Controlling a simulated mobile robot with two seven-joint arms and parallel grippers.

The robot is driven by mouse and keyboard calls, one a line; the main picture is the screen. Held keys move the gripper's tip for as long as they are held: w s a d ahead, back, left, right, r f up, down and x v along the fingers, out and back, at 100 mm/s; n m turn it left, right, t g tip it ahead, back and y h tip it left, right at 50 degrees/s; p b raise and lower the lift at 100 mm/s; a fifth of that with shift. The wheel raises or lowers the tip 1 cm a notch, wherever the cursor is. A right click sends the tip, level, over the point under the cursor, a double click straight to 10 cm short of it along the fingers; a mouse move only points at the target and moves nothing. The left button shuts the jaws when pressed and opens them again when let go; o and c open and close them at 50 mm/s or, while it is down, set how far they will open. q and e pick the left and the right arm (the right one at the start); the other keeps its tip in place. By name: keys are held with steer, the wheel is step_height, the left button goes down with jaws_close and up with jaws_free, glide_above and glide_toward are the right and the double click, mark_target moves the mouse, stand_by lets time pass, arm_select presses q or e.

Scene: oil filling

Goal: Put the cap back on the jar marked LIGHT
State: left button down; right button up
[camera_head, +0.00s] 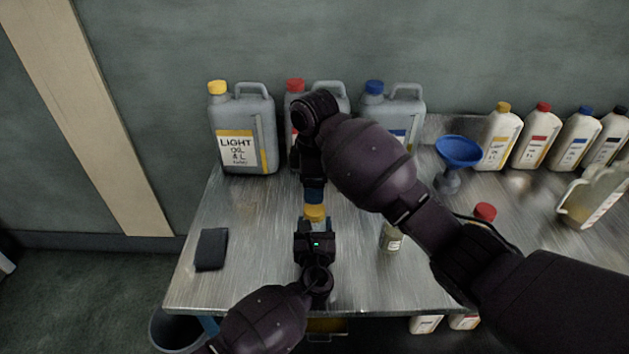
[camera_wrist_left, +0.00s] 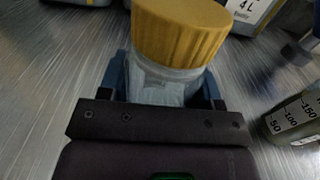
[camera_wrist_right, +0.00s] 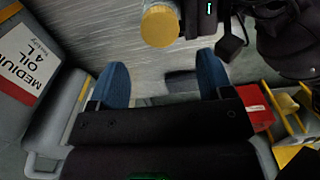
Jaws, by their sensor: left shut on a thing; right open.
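My left gripper (camera_head: 314,240) is shut on a small clear jar (camera_wrist_left: 165,82) above the front half of the steel table. A ribbed yellow cap (camera_wrist_left: 182,28) sits on top of the jar's mouth. I cannot tell whether it is tight. The cap also shows in the head view (camera_head: 314,213) and in the right wrist view (camera_wrist_right: 160,26). The jar's label is not readable here. My right gripper (camera_wrist_right: 160,78) is open and empty, its blue fingers pointing toward the cap and apart from it.
Grey oil cans stand along the wall, the LIGHT can (camera_head: 241,130) at left. A measuring beaker (camera_head: 391,238) stands right of the jar. A black pad (camera_head: 211,249) lies at left. A blue funnel (camera_head: 458,151) and several white bottles are at right. The table's left part is mostly free.

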mark_target(315, 208)
steer(key=shift+f, duration=0.1)
stand_by(0.4)
steer(key=shift+f, duration=3.9)
steer(key=c, duration=0.9)
steer(key=m, duration=0.4)
steer(key=shift+m, duration=0.4)
steer(key=shift+c, duration=0.2)
steer(key=m, duration=0.6)
steer(key=o, duration=1)
